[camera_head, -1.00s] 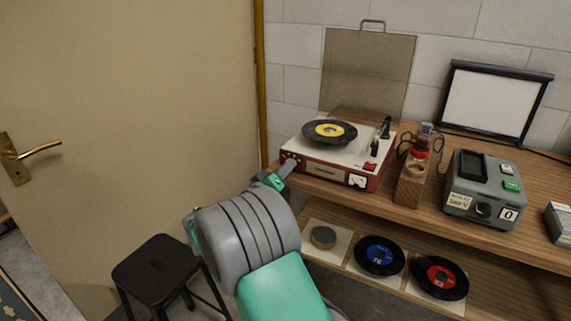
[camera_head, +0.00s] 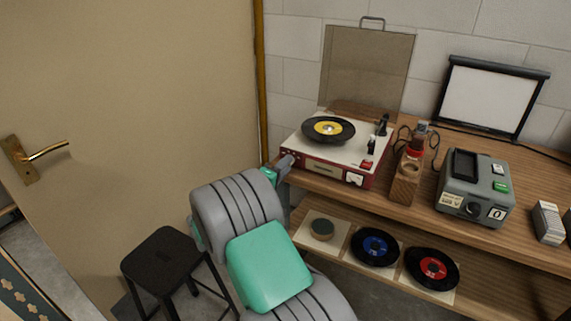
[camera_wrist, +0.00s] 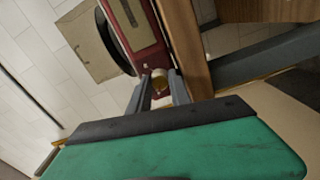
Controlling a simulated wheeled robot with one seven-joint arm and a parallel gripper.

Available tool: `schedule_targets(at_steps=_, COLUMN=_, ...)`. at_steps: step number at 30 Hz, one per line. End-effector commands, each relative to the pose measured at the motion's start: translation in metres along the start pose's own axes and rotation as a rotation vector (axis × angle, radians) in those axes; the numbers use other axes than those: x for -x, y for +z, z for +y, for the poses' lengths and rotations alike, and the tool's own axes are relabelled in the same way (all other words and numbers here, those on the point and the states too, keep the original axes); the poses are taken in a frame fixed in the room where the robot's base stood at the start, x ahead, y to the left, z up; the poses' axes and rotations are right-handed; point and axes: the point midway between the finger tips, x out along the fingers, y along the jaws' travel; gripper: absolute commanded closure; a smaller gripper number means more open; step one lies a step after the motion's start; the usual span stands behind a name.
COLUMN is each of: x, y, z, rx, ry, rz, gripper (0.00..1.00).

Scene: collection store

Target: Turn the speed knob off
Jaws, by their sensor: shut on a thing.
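A red and cream record player (camera_head: 327,172) stands on the wooden bench, a black record with a yellow label (camera_head: 328,129) on its platter. My gripper (camera_head: 285,163) is at the player's front left corner. In the wrist view, the two fingers of my gripper (camera_wrist: 160,79) are shut on a small brass-coloured knob (camera_wrist: 160,84), one finger on each side. I take it for the speed knob. It sits at the end of the red player front (camera_wrist: 134,32). Its marks cannot be read, and in the head view my gripper hides it.
The player's clear lid (camera_head: 365,70) stands raised against the wall. A wooden stand (camera_head: 405,185) and a grey-green device (camera_head: 475,190) are on the bench to the right. Several discs lie on the lower shelf (camera_head: 480,278). A black stool (camera_head: 165,255) stands near the door.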

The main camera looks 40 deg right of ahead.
Motion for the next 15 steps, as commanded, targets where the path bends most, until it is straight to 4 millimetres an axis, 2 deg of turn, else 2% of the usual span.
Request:
schedule_targets(at_steps=12, x=0.0, y=-0.0012, z=0.0008, rx=0.007, ry=0.001, rz=0.003, gripper=1.0)
schedule_targets(at_steps=13, x=0.0, y=-0.0012, z=0.0007, rx=0.007, ry=0.001, rz=0.003, gripper=0.74)
schedule_targets(at_steps=15, x=0.0, y=-0.001, z=0.0007, rx=0.006, ry=0.001, rz=0.002, gripper=0.69)
